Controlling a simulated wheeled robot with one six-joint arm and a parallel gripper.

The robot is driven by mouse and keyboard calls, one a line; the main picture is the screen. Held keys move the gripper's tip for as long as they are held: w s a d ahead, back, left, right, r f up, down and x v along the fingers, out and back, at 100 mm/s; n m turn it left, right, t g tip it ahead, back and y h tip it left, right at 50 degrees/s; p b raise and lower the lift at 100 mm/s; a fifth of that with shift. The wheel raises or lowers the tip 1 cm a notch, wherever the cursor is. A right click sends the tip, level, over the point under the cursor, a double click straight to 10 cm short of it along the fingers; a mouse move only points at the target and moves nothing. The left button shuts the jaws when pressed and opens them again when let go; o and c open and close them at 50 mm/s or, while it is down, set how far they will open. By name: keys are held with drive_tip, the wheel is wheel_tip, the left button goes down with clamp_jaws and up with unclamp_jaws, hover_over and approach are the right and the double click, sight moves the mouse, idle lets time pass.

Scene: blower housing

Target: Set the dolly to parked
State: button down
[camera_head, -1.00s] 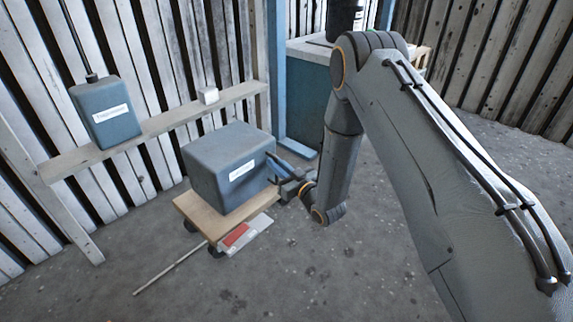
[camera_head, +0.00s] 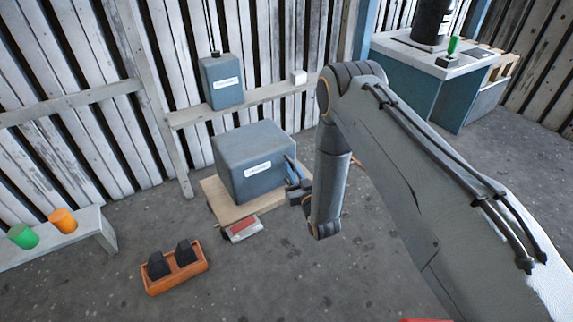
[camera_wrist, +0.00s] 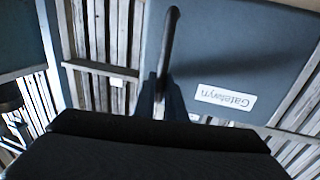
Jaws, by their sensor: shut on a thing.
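The dolly is a low wooden platform (camera_head: 214,201) on the floor by the slatted wall. It carries a large grey-blue box (camera_head: 252,160) with a white label, which reads "Gatewyn" in the wrist view (camera_wrist: 226,96). A red and white plate (camera_head: 242,229) shows at the dolly's front edge; I cannot tell whether it is fixed there. My gripper (camera_head: 298,194) is at the box's right side. In the wrist view my gripper (camera_wrist: 162,98) is shut on a dark upright handle (camera_wrist: 170,40) beside the box. The handle's lower end is hidden.
An orange tray (camera_head: 176,281) with two dark blocks stands in front left of the dolly. A bench (camera_head: 70,242) with a green and an orange cup is at far left. A workbench (camera_head: 410,75) stands back right.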

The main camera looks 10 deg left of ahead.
drive_tip(key=shift+s+a+f, duration=0.1)
drive_tip(key=shift+s+a, duration=0.1)
drive_tip(key=shift+s, duration=0.05)
drive_tip(key=c, duration=1.8)
unclamp_jaws()
drive_tip(key=shift+a, duration=0.15)
drive_tip(key=shift+d, duration=0.25)
drive_tip(key=p+v, duration=0.2)
drive_tip(key=v, duration=0.5)
drive_tip(key=shift+s+d+p, duration=0.1)
drive_tip(key=shift+s+p, duration=0.25)
